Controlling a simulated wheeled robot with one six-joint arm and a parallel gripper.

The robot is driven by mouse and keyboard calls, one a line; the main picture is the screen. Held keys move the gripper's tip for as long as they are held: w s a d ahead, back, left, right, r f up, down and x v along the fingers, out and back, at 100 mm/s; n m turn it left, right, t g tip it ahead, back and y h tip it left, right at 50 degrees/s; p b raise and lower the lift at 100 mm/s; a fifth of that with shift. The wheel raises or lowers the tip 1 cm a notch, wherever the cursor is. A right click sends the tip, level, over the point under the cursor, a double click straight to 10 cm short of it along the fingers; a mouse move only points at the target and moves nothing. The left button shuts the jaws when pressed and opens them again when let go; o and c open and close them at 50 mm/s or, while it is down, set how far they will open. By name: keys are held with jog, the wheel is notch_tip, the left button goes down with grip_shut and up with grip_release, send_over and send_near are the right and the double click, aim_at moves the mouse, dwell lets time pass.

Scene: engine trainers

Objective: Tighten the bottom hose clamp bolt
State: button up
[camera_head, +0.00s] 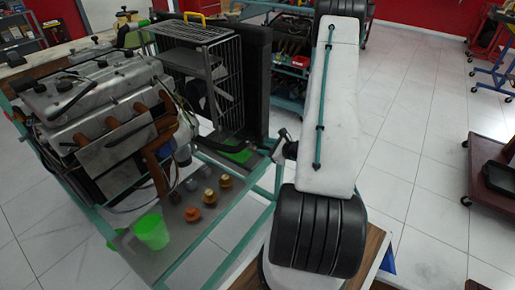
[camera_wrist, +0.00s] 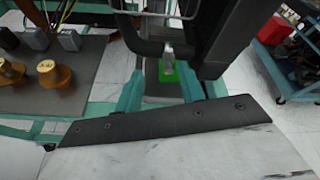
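In the wrist view my gripper (camera_wrist: 162,85) shows as two teal fingers with a clear gap between them. It is open and I see nothing held. A black hose (camera_wrist: 147,46) bends across just beyond the fingertips. A small silvery piece (camera_wrist: 168,51) sits at the hose between the fingers; it may be the clamp, but its bolt is too small to make out. In the head view the lower black hose (camera_head: 194,139) runs between the engine (camera_head: 110,105) and the black radiator (camera_head: 256,85).
The teal stand frame (camera_head: 222,242) surrounds the engine. Its tray holds a green bucket (camera_head: 152,231) and several brass-coloured caps (camera_head: 209,196). A wire-mesh guard (camera_head: 226,85) stands beside the radiator. A teal cart (camera_wrist: 290,65) stands at the right. Tiled floor (camera_head: 420,150) is free at right.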

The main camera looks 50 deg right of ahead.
aim_at(255, 147)
jog(key=shift+m+h, duration=0.5)
jog(key=w+f, duration=0.1)
jog(key=w, duration=0.1)
jog(key=w+d+f, duration=0.1)
jog(key=w+f, duration=0.3)
jog(key=shift+d, duration=0.35)
jog(key=shift+s, duration=0.1)
grip_shut()
